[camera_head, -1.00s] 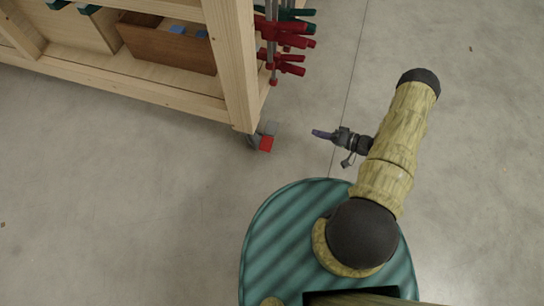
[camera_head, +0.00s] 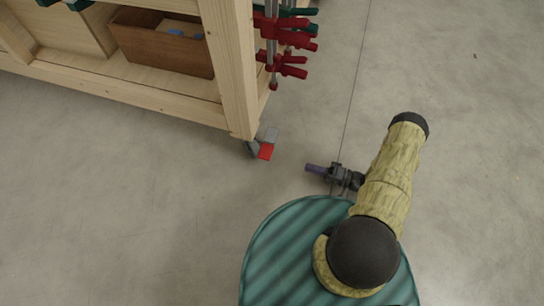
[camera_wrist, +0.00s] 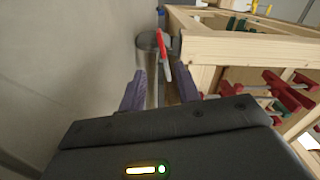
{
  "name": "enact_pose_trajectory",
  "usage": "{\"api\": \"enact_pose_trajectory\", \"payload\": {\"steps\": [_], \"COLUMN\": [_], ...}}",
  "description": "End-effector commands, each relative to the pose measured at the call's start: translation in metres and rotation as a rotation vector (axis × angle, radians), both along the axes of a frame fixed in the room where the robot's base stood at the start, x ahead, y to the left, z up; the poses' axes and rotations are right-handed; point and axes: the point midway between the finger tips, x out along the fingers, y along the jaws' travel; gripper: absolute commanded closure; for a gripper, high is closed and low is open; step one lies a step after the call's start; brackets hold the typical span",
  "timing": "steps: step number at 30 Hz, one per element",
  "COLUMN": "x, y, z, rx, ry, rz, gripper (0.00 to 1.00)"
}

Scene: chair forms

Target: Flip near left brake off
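The near caster (camera_head: 252,148) sits under the corner leg of the wooden cart, with a red brake pedal (camera_head: 266,151) and a grey piece above it. In the wrist view the caster's wheel (camera_wrist: 151,62) and the red brake pedal (camera_wrist: 163,50) show beyond the fingers, ahead of the gap. My gripper (camera_head: 314,168) is low over the floor, right of and a little below the pedal in the head view, apart from it. In the wrist view its two purple fingers (camera_wrist: 160,90) are spread with nothing between them. I cannot tell the pedal's exact tilt.
The wooden cart (camera_head: 130,97) fills the upper left, with a brown box (camera_head: 163,43) on its lower shelf. Red clamps (camera_head: 285,45) hang on its right side, above the caster. Bare concrete floor (camera_head: 130,200) is free to the left and right.

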Motion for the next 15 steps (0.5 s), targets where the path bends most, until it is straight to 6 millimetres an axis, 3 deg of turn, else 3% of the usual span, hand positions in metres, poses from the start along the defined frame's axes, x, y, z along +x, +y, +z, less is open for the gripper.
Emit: {"api": "enact_pose_trajectory", "payload": {"steps": [15], "x": [0.030], "y": [0.086], "z": [0.001], "rx": [0.002], "ry": [0.001], "rz": [0.002], "gripper": [0.67]}}
